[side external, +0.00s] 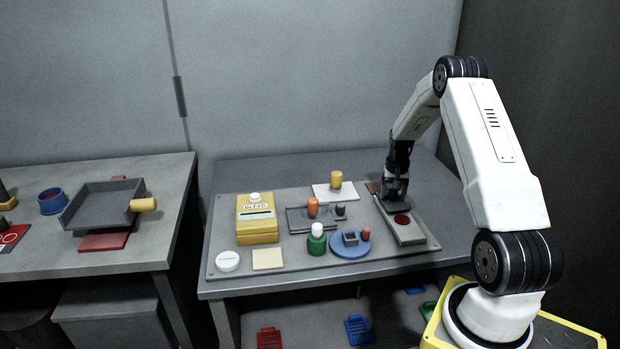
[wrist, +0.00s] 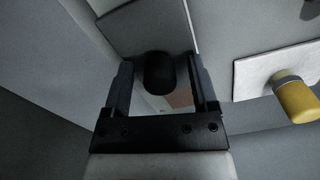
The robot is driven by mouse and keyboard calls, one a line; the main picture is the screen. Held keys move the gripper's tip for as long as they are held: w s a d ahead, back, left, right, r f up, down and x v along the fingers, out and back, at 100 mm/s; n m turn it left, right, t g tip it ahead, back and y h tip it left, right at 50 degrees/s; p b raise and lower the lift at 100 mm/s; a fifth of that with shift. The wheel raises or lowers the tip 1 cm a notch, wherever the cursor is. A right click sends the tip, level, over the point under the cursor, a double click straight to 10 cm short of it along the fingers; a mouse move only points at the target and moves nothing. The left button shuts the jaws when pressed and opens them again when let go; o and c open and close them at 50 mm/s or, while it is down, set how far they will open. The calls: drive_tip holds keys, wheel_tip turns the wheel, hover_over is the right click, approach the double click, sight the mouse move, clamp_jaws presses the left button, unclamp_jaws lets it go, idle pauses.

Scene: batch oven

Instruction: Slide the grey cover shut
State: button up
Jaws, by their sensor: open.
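My gripper (side external: 395,195) is over the far end of a long grey housing (side external: 408,236) at the right of the board. A red disc (side external: 402,219) shows uncovered on the housing. In the wrist view, a grey plate, which looks like the cover (wrist: 150,28), lies below my gripper (wrist: 159,66). A dark rounded knob (wrist: 161,75) stands between the two open fingers, with a gap visible on each side. In the side view, my gripper hides most of the cover and the knob.
A white pad with a yellow cylinder (side external: 336,180) stands left of my gripper. The board's front right corner is mostly clear.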

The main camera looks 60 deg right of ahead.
clamp_jaws()
idle(1.3)
